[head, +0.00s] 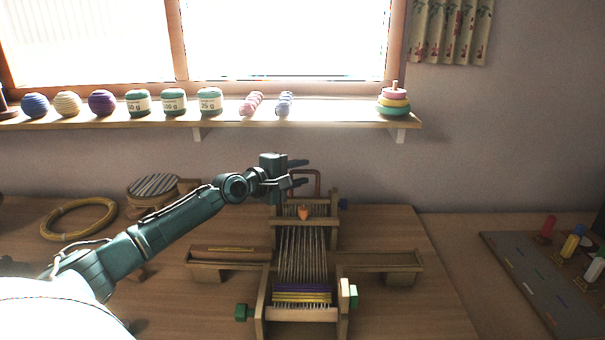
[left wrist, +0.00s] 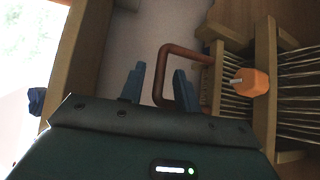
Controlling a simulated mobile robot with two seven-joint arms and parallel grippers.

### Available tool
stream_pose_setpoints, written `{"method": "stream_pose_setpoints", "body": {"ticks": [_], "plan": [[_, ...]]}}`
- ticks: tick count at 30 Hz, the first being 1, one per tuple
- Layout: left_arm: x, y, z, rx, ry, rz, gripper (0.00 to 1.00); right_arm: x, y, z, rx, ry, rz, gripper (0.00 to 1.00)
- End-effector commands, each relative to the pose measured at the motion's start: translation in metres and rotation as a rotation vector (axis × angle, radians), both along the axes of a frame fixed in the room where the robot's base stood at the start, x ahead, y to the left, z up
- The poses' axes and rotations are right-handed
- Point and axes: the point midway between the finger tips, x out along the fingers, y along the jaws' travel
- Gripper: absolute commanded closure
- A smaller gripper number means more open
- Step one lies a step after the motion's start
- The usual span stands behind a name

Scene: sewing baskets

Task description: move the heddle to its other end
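A small wooden loom (head: 333,232) stands on the table with pale warp threads running front to back. What looks like the heddle, a slatted frame (left wrist: 205,82), is at the loom's far end. A copper-brown bent handle (head: 318,182) rises from it and also shows in the wrist view (left wrist: 180,50). An orange knob (head: 304,213) sits on a wooden crossbar just in front. My right gripper is out of view.
Purple and yellow weaving (head: 302,292) lies at the loom's near end. Wooden side trays (head: 385,262) flank it. A hoop (head: 78,220) and a striped round basket (head: 154,188) are at left. A board with spools (head: 520,270) is at right. A shelf (head: 230,118) runs behind.

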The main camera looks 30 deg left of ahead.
Motion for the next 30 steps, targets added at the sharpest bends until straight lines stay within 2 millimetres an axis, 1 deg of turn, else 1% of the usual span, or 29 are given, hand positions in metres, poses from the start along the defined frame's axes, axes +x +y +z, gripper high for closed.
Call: {"method": "stream_pose_setpoints", "body": {"ticks": [1,5,14,25,30], "plan": [[0.0047,-0.0018,-0.0006,-0.002,-0.002,-0.001,0.68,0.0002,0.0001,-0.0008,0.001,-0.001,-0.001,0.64],[0.0105,-0.0034,-0.0012,0.000,-0.001,-0.001,0.68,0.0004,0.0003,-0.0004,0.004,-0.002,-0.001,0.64],[0.0115,-0.0037,-0.0019,0.001,0.001,-0.001,0.69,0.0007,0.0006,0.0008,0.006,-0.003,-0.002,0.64],[0.0113,-0.0036,-0.0018,0.001,0.001,-0.001,0.99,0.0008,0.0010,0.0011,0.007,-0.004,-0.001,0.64],[0.0113,-0.0034,-0.0018,0.001,0.001,-0.001,1.00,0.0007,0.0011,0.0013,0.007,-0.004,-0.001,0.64]]}}
